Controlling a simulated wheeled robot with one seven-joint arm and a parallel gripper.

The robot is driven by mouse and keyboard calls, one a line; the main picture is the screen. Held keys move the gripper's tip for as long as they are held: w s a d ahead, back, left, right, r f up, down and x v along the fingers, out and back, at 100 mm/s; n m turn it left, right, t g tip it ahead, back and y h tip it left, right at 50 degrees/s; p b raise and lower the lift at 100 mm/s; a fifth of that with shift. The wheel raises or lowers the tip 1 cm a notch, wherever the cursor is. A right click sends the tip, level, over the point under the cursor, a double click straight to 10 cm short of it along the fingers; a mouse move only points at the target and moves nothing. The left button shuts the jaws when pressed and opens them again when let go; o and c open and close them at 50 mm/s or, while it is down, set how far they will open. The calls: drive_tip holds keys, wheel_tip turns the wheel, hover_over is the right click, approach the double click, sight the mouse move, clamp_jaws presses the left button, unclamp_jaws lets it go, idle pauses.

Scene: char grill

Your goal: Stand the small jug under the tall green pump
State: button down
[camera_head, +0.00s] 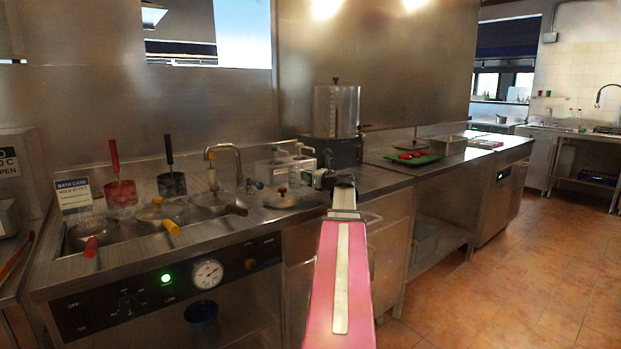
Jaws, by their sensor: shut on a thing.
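My gripper (326,170) is small and dark at the far end of my pink and white arm, over the counter's front part, just right of the pump station. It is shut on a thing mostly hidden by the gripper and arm. This is probably the small jug, but its shape cannot be made out. The pump station (283,172) is a pale steel box with pump heads on top, left of my gripper. A small green patch shows beside the gripper; I cannot tell whether it belongs to the tall green pump.
A steel urn (336,110) stands behind my gripper. A green board (412,157) with red items lies farther right. The tiled floor (480,290) at right is clear.

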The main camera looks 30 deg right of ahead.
drive_tip(key=shift+d+x, duration=0.2)
drive_tip(key=shift+x, duration=0.85)
drive_tip(key=shift+d+x, duration=0.2)
drive_tip(key=shift+x, duration=0.85)
drive_tip(key=shift+w+f, duration=0.1)
drive_tip(key=shift+f, duration=0.05)
drive_tip(key=c, duration=1)
unclamp_jaws()
drive_tip(key=shift+c, duration=0.2)
drive_tip(key=shift+s+a+v, duration=0.1)
drive_tip(key=shift+a+v, duration=0.2)
drive_tip(key=shift+v, duration=1.35)
drive_tip(key=shift+s+a+v, duration=0.1)
drive_tip(key=shift+a+v, duration=0.2)
drive_tip(key=shift+v, duration=1.3)
drive_tip(key=shift+s+a+v, duration=0.15)
drive_tip(key=shift+a+v, duration=0.2)
drive_tip(key=shift+v, duration=1.3)
drive_tip(key=shift+f, duration=0.15)
